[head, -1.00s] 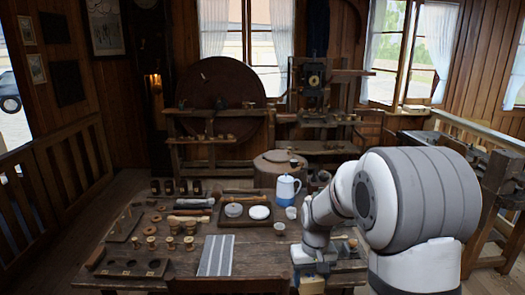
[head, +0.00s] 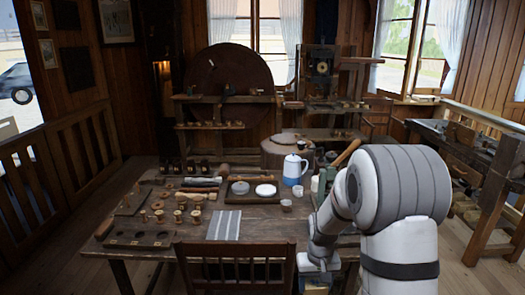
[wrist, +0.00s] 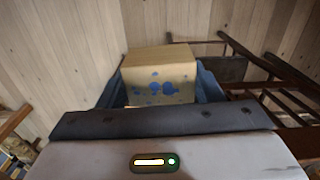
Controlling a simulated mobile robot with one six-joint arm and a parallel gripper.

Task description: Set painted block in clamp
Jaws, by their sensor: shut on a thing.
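In the wrist view, my gripper (wrist: 158,84) is shut on the painted block (wrist: 160,77). The block is pale wood with blue spots on the face toward the camera, and sits between the two blue fingers. Plank floor shows behind it. In the head view, my gripper (head: 317,266) hangs low at the right front of the table, pointing down. The block there is too small and covered to make out clearly. A green fixture (head: 326,180) stands on the table's right side, partly behind my arm. It may be the clamp, but I cannot tell.
The table (head: 262,228) carries several spools, a striped grey board (head: 223,226), a tray with white discs and a blue-and-white pot (head: 293,170). A wooden chair (head: 236,266) stands at its front edge, left of my gripper. Open floor lies to the right.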

